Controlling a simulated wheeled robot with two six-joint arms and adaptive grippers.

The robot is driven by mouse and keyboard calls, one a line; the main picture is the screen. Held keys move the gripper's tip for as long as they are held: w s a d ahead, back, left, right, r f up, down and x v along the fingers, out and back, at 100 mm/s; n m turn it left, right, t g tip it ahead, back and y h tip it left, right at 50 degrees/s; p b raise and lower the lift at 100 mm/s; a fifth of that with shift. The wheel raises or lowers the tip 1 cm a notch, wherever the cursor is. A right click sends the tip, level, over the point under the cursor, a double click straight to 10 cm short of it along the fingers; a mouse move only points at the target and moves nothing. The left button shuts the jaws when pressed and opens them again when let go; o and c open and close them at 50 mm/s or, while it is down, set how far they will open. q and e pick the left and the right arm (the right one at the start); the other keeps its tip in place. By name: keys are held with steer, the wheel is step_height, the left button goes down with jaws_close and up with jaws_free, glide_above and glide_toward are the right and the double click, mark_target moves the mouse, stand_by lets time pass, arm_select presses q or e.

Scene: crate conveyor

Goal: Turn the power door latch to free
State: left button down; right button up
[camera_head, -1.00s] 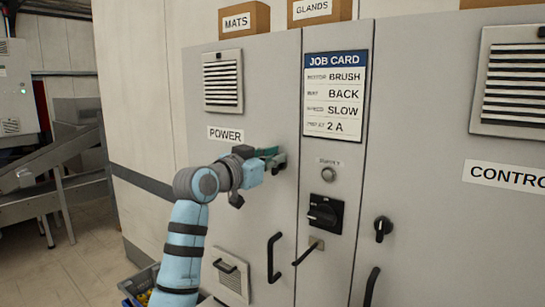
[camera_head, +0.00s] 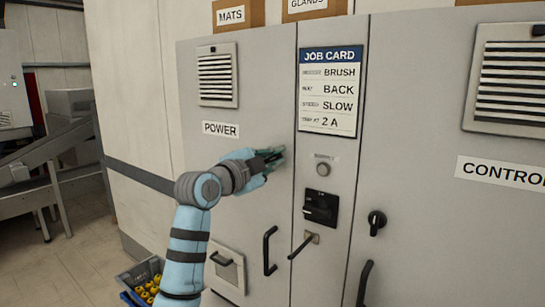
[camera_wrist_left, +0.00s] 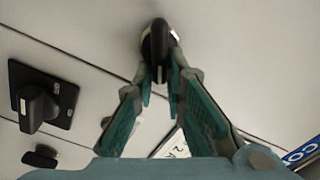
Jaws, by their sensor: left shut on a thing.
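The power door (camera_head: 215,170) is a grey cabinet door with a white POWER label. My left gripper (camera_head: 272,158) is at the right edge of this door, right of the label. In the left wrist view, the gripper (camera_wrist_left: 160,72) is shut on the black power door latch (camera_wrist_left: 158,42), a knob on a pale round base, with one finger on each side. In the head view, the gripper hides the latch, so I cannot tell its angle against the door there. My right gripper is in neither view.
Right of the power door are a round button (camera_head: 323,170), a black rotary switch (camera_head: 321,208) and a job card (camera_head: 328,92). The control door has its own black latch (camera_head: 376,222). Door handles (camera_head: 269,250) stick out below. A crate (camera_head: 128,278) with yellow items stands on the floor.

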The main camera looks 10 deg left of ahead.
arm_select(q)
steer(key=m, duration=0.2)
steer(key=f+m, duration=0.1)
steer(key=m, duration=0.2)
steer(key=shift+d+m+b, duration=0.15)
steer(key=shift+m+b, duration=0.15)
steer(key=shift+b, duration=0.1)
steer(key=shift+f, duration=0.1)
steer(key=c, duration=1.6)
jaws_free()
steer(key=shift+c, duration=0.2)
steer(key=shift+s, duration=0.1)
steer(key=v, duration=1.2)
steer(key=shift+d, duration=0.15)
